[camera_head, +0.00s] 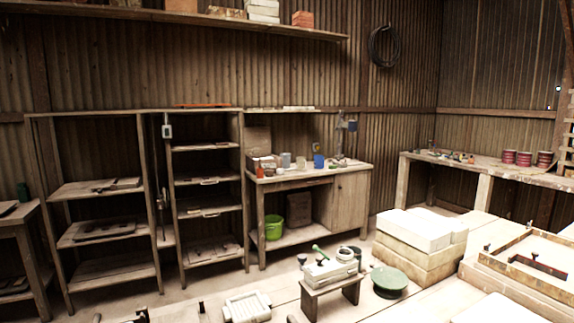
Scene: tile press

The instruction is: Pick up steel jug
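I cannot pick out the steel jug with certainty. A small greyish vessel (286,160) stands upright among other containers on the wooden workbench (335,172) at the back. It may be the jug, but it is too small to tell, and no handle or spout shows clearly. My gripper is not in view.
A blue container (319,161) and an orange one (260,172) stand on the same bench, with a green bucket (273,228) below. Open shelves (205,182) stand left. A low stool (332,290), green pan (388,280) and stacked pale blocks (420,240) occupy the foreground.

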